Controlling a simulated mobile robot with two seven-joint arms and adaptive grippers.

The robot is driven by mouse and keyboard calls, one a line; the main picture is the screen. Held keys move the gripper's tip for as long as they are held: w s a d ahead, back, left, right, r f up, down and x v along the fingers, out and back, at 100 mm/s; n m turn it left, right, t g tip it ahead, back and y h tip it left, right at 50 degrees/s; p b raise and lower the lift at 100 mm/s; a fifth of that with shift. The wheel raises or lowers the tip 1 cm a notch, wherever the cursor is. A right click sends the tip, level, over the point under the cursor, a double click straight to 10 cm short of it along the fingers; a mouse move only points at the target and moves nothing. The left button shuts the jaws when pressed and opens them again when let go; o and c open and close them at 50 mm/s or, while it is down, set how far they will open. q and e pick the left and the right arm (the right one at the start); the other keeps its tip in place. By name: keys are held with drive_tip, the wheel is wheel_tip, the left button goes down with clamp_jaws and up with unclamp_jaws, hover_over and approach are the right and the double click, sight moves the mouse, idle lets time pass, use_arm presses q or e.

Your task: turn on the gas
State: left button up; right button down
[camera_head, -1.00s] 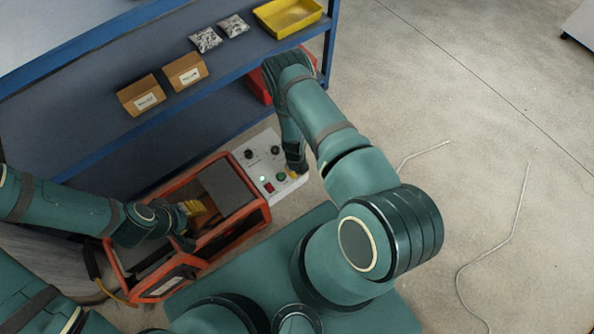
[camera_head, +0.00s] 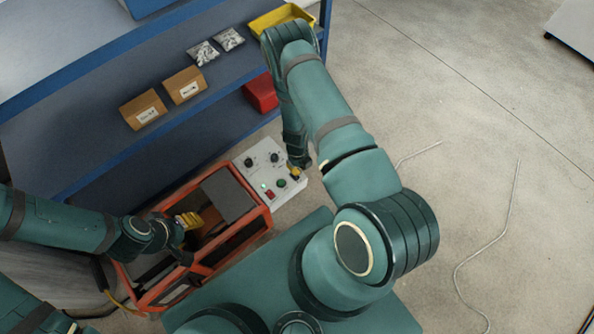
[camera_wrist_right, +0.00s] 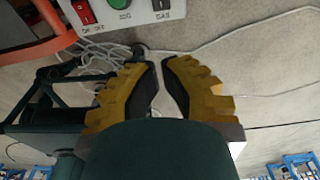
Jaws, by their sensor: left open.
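The white control panel (camera_head: 258,176) on the orange-framed machine (camera_head: 263,212) has dark knobs, a red switch (camera_head: 270,195) and a green button (camera_head: 281,184). In the right wrist view a control labelled GAS (camera_wrist_right: 162,4) shows at the top edge, right of the green button (camera_wrist_right: 121,3). My right gripper (camera_head: 295,173) is at the panel's right end and hides part of it. Its yellow fingers (camera_wrist_right: 160,64) have a narrow gap at the tips, with nothing seen between them; contact with the panel cannot be told. My left gripper (camera_head: 190,219) is open over the machine's frame.
A blue shelf (camera_head: 190,103) stands behind, with cardboard boxes (camera_head: 143,110), small bags (camera_head: 203,53), a yellow tray (camera_head: 268,22) and a red bin (camera_head: 262,93).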

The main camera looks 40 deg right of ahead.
drive_tip(key=shift+s+a+r, duration=0.1)
drive_tip(key=shift+s+r, duration=0.1)
drive_tip(key=shift+r, duration=1.3)
drive_tip(key=s+a+r+n+t+y, duration=0.1)
drive_tip(key=s+a+r+n+y, duration=0.1)
drive_tip(key=a+r+n, duration=0.7)
drive_tip(key=s+a+r+n+t+y, duration=0.1)
drive_tip(key=s+a+r+n, duration=0.3)
drive_tip(key=a+r+n, duration=0.6)
drive_tip(key=n+y, duration=0.1)
drive_tip(key=n, duration=1.3)
drive_tip(key=shift+s+a+t, duration=0.15)
drive_tip(key=shift+s+t, duration=0.1)
drive_tip(key=shift+t, duration=0.05)
drive_tip(key=shift+a, duration=0.1)
